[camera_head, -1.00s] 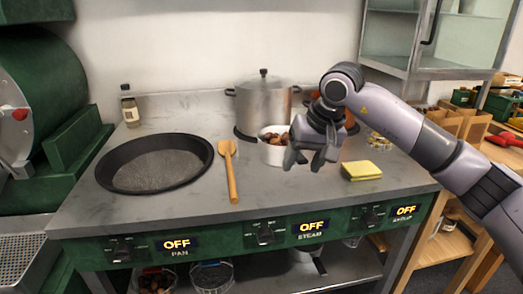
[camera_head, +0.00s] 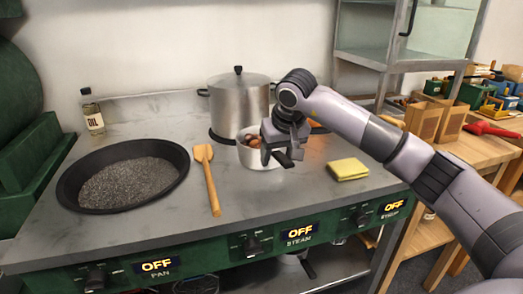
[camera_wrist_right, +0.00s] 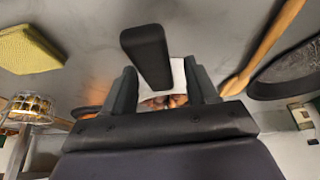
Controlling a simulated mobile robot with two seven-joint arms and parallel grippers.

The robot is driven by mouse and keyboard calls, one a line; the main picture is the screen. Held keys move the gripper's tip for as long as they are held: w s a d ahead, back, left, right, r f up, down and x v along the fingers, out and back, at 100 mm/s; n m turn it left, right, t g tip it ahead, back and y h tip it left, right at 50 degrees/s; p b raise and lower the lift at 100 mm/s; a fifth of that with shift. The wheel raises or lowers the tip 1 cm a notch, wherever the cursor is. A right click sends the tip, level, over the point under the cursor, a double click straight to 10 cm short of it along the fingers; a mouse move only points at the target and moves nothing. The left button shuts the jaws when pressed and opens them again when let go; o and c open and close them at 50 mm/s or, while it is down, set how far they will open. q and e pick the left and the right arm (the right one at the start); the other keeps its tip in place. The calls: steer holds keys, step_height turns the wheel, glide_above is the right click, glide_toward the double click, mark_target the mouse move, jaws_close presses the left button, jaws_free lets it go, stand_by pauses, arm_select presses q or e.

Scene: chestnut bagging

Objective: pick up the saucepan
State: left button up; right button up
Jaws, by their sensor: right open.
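The saucepan, a pale, round pan (camera_head: 262,157) holding brown chestnuts, stands on the stove counter in front of a large lidded pot. My right gripper (camera_head: 283,158) is open at its front right side and hides part of it. In the right wrist view, a dark handle (camera_wrist_right: 147,56) shows between and beyond the two open fingers (camera_wrist_right: 165,88). The pan's pale wall and chestnuts (camera_wrist_right: 165,101) show past the gap. I cannot tell whether the fingers touch the handle. My left gripper is not in view.
A steel lidded pot (camera_head: 238,103) stands behind. A wooden spatula (camera_head: 209,182) and a wide black pan (camera_head: 120,177) lie to the left, with an oil bottle (camera_head: 92,112) behind. A yellow sponge (camera_head: 348,169) lies right. An orange vessel is partly hidden behind my arm.

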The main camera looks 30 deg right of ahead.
steer(key=shift+w+f, duration=0.1)
steer(key=shift+f, duration=0.1)
jaws_close()
steer(key=shift+w+r, duration=0.1)
steer(key=shift+r, duration=0.05)
steer(key=shift+r, duration=0.1)
steer(key=shift+r, duration=0.65)
step_height(320, 180, up, 18)
steer(key=p, duration=0.2)
steer(key=shift+r+p, duration=0.25)
steer(key=shift+p, duration=0.05)
